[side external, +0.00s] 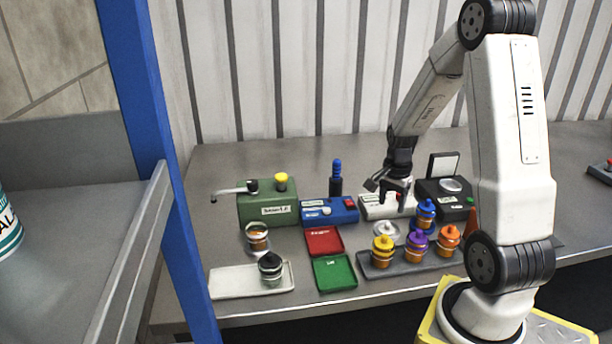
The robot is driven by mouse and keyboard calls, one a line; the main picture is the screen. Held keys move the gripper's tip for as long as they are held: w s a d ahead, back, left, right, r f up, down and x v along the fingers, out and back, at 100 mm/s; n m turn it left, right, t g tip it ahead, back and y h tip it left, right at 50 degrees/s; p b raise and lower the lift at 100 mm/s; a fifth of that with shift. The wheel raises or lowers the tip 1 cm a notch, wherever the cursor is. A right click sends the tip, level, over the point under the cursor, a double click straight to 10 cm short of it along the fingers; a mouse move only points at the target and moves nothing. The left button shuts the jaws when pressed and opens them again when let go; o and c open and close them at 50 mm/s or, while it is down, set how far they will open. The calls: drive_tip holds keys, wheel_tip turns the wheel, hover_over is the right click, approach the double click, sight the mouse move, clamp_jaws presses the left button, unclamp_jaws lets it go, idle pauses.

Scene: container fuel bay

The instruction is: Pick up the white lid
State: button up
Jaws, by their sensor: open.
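A pale, whitish round lid or jar top (386,229) shows at the back left of the dark rack (408,262). It is small in the picture, and I cannot tell whether it sits on a jar. My gripper (388,193) is open above the table, in front of the white box device (383,208). It is above the pale top and apart from it. Nothing shows between its fingers.
The rack holds jars with yellow (383,242), purple (417,238), orange (449,232) and blue (426,207) lids. Red (324,240) and green (334,273) trays lie left. A black-lidded jar (271,269) stands on a white tray (228,282). Devices line the back.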

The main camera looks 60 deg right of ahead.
sight(388, 223)
drive_tip(key=shift+f, duration=0.7)
drive_tip(key=shift+f, duration=2.6)
drive_tip(key=shift+c, duration=0.3)
clamp_jaws()
